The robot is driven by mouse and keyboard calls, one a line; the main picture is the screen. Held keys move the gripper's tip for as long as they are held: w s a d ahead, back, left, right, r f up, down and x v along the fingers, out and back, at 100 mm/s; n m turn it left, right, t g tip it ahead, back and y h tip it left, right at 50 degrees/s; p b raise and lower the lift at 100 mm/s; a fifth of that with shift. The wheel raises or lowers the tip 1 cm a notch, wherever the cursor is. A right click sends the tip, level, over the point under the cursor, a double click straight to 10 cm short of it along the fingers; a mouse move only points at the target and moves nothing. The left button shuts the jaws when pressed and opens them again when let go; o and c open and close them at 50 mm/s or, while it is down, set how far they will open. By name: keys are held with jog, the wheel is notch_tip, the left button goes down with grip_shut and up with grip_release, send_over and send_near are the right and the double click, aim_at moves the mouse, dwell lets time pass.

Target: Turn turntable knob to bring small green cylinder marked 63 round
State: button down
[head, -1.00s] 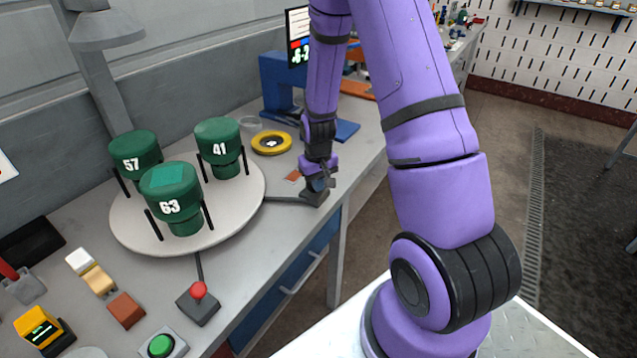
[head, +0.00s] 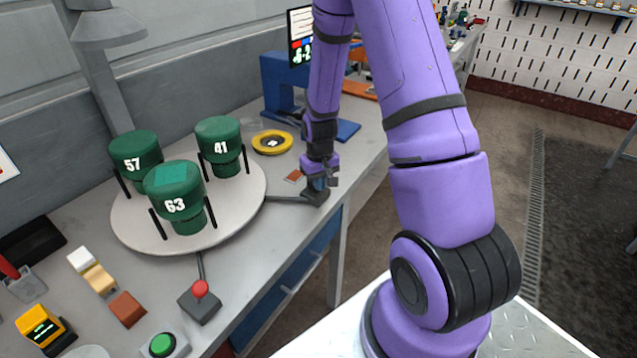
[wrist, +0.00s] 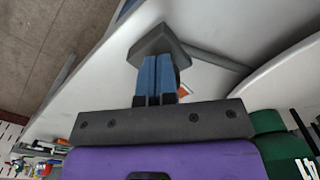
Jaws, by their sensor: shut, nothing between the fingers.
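The small green cylinder marked 63 (head: 176,192) stands upright in black posts at the front of the round pale turntable (head: 135,225). Green cylinders marked 57 (head: 135,155) and 41 (head: 219,140) stand behind it, left and right. The dark turntable knob (head: 315,196) is at the bench's front edge, joined to the turntable by a bar. My gripper (head: 319,184) points down at this knob. In the wrist view its blue fingers (wrist: 155,76) are shut together, with tips at the dark knob (wrist: 160,42). I cannot tell whether they touch it.
A red-ball joystick (head: 200,300) and a green button (head: 161,345) are at the bench's front. Small blocks (head: 100,281) lie left of them. A yellow ring (head: 272,142) and a blue machine (head: 285,85) are behind my gripper.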

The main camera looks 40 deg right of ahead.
jog(key=shift+s+d+f, duration=0.2)
jog(key=shift+d, duration=0.2)
jog(key=shift+s+d+f, duration=0.2)
jog(key=shift+d, duration=0.15)
jog(key=shift+s, duration=0.1)
jog(key=shift+s+f, duration=0.1)
jog(key=shift+s, duration=0.15)
notch_tip(320, 180, up, 6)
jog(key=shift+w+a, duration=0.15)
jog(key=shift+w, duration=0.15)
